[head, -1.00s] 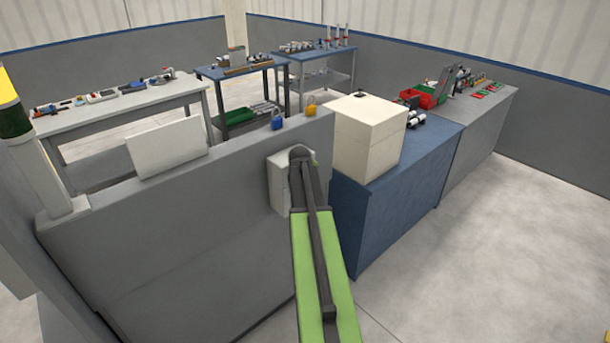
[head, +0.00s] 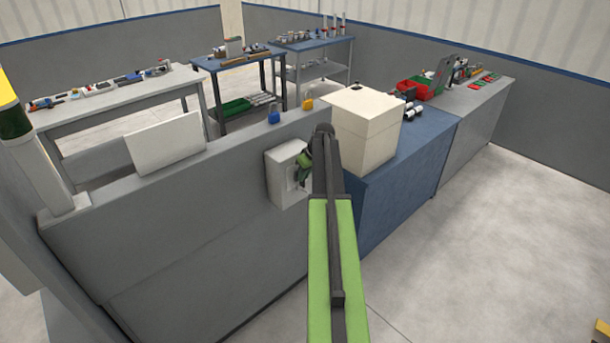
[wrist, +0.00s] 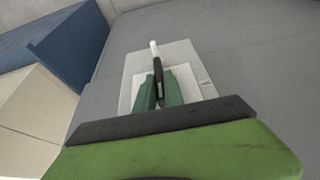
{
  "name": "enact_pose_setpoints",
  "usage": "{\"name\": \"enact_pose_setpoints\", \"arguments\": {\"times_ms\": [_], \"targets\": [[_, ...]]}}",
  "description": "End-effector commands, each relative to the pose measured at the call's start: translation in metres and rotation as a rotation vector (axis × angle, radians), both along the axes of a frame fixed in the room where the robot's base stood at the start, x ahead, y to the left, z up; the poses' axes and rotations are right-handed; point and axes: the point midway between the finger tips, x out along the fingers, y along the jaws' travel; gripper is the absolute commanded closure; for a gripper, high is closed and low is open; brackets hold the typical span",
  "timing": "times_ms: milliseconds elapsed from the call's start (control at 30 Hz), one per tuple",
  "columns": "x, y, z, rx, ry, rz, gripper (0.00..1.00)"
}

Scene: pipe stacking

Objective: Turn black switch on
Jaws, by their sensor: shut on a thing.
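The black switch (wrist: 157,68) is a narrow black handle standing out from a light grey box (wrist: 185,58) in the wrist view. A white tip shows just beyond it. My gripper (wrist: 158,88) has its two green fingers on either side of the handle and is shut on it. In the head view the box (head: 281,184) is fixed to the grey partition near its right end. My gripper (head: 303,168) reaches the box's front from the right. My arm and fingers hide part of the box and the handle there.
The grey partition (head: 190,235) carries a blue padlock (head: 274,117) and a yellow one (head: 307,104) on its top edge. A cream box (head: 365,135) stands on the blue bench (head: 425,170) close to my arm's right. Floor at the right is open.

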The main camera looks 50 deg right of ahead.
Motion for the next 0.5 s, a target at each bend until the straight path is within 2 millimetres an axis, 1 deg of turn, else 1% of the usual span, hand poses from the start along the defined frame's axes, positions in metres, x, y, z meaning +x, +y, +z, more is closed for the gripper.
{"name": "enact_pose_setpoints", "arguments": {"times_ms": [300, 333, 467, 500], "targets": [[-0.0008, 0.0002, 0.0000, 0.003, 0.001, -0.002, 1.00], [-0.0008, 0.0002, 0.0000, 0.003, 0.001, -0.002, 0.85], [-0.0005, 0.0000, 0.0001, 0.003, 0.001, -0.002, 0.68], [-0.0005, 0.0000, 0.0001, 0.002, 0.000, -0.002, 0.66]]}}
